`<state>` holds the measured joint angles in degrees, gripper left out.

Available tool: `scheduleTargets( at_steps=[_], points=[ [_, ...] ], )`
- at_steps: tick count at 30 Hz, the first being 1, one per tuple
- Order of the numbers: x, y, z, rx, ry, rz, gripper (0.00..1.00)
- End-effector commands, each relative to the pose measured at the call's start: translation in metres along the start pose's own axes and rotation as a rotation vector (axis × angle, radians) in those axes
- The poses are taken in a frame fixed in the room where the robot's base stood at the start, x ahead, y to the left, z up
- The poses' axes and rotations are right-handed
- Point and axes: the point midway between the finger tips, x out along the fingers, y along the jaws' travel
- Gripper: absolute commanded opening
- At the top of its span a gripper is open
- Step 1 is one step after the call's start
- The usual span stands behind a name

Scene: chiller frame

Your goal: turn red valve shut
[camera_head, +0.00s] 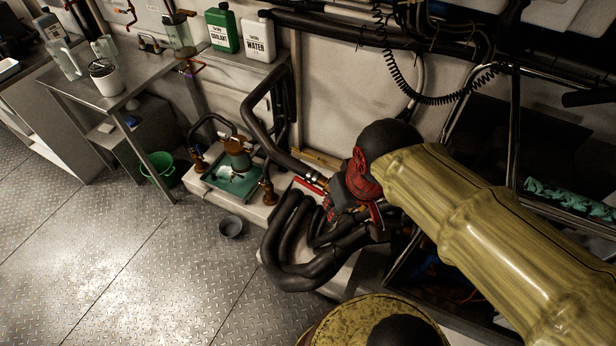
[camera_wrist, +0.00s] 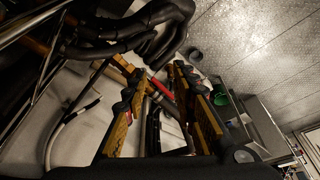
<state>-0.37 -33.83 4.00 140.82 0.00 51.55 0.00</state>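The red valve handle (camera_head: 309,187) is a flat red bar beside a brass fitting on the pipework, left of my gripper in the head view. In the wrist view the red handle (camera_wrist: 161,88) shows in the gap between my fingers. My gripper (camera_wrist: 158,77) is open, with one yellow-and-black finger on each side of that gap. I see nothing held, and I cannot tell whether a finger touches the handle. In the head view my wrist and gripper hide part of the pipework, and the fingertips are hard to make out.
Thick black hoses (camera_head: 290,240) curve just below the handle. A green pump-like unit (camera_head: 232,180) sits to the left on the white base. A dark bowl (camera_head: 231,227) and a green bucket (camera_head: 158,168) stand on the floor. A coiled black cable (camera_head: 430,99) hangs above. The left floor is clear.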

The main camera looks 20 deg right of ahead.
Motion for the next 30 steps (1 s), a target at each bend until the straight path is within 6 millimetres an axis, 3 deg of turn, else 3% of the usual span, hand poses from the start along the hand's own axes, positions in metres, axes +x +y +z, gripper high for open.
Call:
scheduleTargets(
  at_steps=[2, 8, 15, 24, 28, 30],
  points=[
    [0.000, -0.001, -0.014, -0.003, -0.084, -0.001, 0.26],
    [0.029, -0.003, -0.049, -0.068, -0.239, -0.009, 0.26],
    [0.086, -0.005, -0.086, -0.238, -0.370, -0.044, 0.26],
    [0.165, -0.007, -0.128, -0.525, -0.385, -0.103, 0.26],
    [0.169, -0.008, -0.159, -0.652, -0.315, -0.107, 0.26],
    [0.169, -0.008, -0.164, -0.704, -0.299, -0.111, 0.26]
  ],
)
